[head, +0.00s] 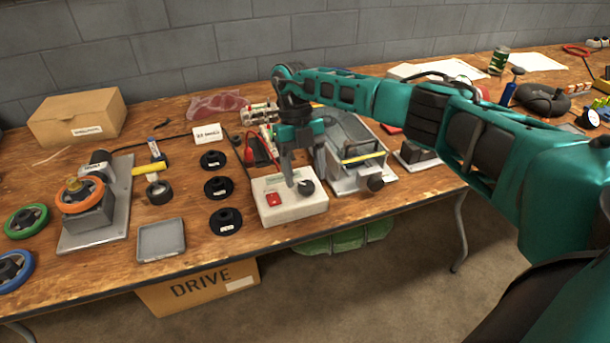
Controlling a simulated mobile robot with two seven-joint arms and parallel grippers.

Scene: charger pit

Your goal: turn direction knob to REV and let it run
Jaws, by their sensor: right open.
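A white control box (284,210) sits near the front edge of the wooden table, with a red switch (273,199) on its left side. A black direction knob (306,187) is on its right side. My right gripper (304,180) points down over the box, its two fingers apart, with the knob close to the fingertips. I cannot tell whether the fingers touch the knob, and its pointer and markings are too small to read. A motor rig with an orange wheel (80,194) stands on a grey plate at the left. My left gripper is not in view.
Several black hubs (226,220) lie left of the box, beside an empty grey tray (161,241). A grey metal device (352,150) stands close right of the box. A cardboard box (77,115) is at the back left. My right arm spans the table's right side.

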